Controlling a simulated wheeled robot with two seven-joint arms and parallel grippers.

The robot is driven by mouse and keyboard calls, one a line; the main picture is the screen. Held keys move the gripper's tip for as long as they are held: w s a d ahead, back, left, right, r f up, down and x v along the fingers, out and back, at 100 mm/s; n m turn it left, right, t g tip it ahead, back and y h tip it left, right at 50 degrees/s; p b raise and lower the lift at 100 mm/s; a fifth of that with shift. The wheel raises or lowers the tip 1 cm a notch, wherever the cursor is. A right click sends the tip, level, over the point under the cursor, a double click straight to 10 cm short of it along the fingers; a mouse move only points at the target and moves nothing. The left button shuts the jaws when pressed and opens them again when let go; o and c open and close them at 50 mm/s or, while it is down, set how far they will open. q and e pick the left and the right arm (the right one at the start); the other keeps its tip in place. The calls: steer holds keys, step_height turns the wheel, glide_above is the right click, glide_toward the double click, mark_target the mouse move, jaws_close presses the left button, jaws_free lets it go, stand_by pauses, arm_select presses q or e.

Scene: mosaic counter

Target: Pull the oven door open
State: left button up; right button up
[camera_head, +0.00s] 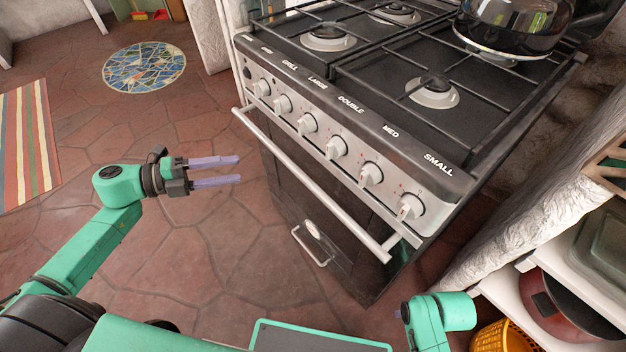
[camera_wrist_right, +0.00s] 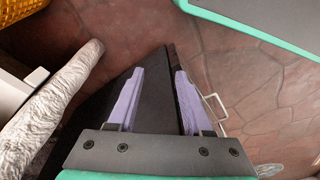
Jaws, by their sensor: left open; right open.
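The oven door (camera_head: 305,205) is a dark front panel below the stove's row of knobs; it looks closed. Its long silver bar handle (camera_head: 310,180) runs along the top of the door. My left gripper (camera_head: 240,170) is open and empty, left of the stove and apart from the handle. My right arm shows at the bottom right of the head view, its fingers not clearly visible there. In the right wrist view my right gripper (camera_wrist_right: 158,72) is open, with a dark stove surface beyond its fingers and nothing seen held.
A lower silver handle (camera_head: 310,248) sits near the stove's base. A dark pot (camera_head: 515,25) stands on the hob. Shelves with a yellow basket (camera_head: 503,337) and a red pot (camera_head: 560,305) are at right. The tiled floor (camera_head: 220,245) left of the stove is clear.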

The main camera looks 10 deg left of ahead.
mark_target(290, 165)
arm_select(q)
steer(key=x, duration=0.9)
steer(key=b+x, duration=0.1)
steer(key=x, duration=0.4)
steer(key=shift+s+d+r, duration=0.25)
steer(key=shift+s+d, duration=0.05)
steer(key=shift+s, duration=0.05)
arm_select(e)
steer(key=r, duration=0.3)
steer(key=a+r, duration=0.1)
steer(key=r, duration=0.1)
steer(key=shift+r, duration=0.15)
arm_select(q)
jaws_close()
arm_select(e)
steer(key=shift+d, duration=0.1)
